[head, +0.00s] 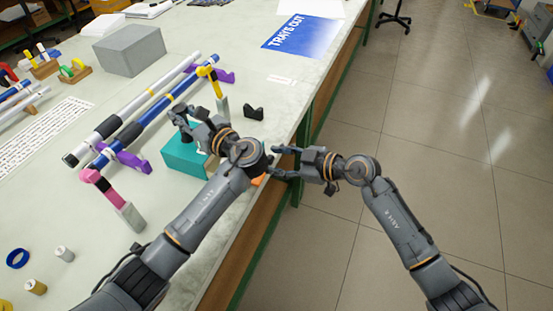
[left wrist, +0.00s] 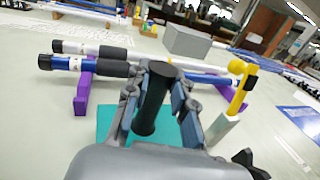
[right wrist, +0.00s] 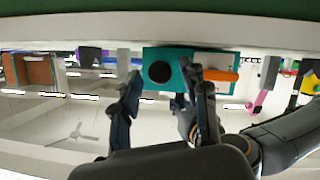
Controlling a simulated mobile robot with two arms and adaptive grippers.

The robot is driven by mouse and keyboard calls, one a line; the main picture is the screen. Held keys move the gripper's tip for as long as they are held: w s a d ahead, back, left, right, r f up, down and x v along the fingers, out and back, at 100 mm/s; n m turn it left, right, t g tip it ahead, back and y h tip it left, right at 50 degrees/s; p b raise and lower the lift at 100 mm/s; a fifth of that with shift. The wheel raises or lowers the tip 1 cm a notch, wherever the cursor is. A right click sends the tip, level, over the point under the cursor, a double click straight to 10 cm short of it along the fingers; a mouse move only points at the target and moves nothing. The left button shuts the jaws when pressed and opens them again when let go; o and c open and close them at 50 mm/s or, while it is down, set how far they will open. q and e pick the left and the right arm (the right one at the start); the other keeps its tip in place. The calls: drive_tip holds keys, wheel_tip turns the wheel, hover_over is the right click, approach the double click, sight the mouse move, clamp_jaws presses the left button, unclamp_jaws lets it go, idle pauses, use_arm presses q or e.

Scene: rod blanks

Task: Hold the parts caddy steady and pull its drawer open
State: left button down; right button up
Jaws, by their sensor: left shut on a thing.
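The parts caddy (head: 185,158) is a teal box near the table's right edge, partly hidden by my left arm. A black upright handle (left wrist: 152,100) rises from it in the left wrist view. My left gripper (head: 190,120) is shut around that handle. In the right wrist view, the caddy's teal face (right wrist: 190,58) shows a dark round spot (right wrist: 160,72) and an orange piece (right wrist: 222,75) at its right side, partly behind a finger. I cannot tell which is the drawer's pull. My right gripper (head: 285,163) is open and empty, off the table edge, apart from the caddy.
A blue rod (head: 150,118) and a white rod (head: 120,115) lie on purple cradles (head: 133,160) left of the caddy. Pink (head: 97,180) and yellow (head: 213,80) pieces stand on grey blocks nearby. A black holder (head: 254,113) sits behind. Open floor lies right of the table.

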drive_tip(key=v, duration=1.2)
drive_tip(key=shift+w+r, duration=0.1)
use_arm(q)
drive_tip(key=c, duration=1.1)
unclamp_jaws()
drive_tip(key=shift+o, duration=0.2)
drive_tip(key=shift+d, duration=0.1)
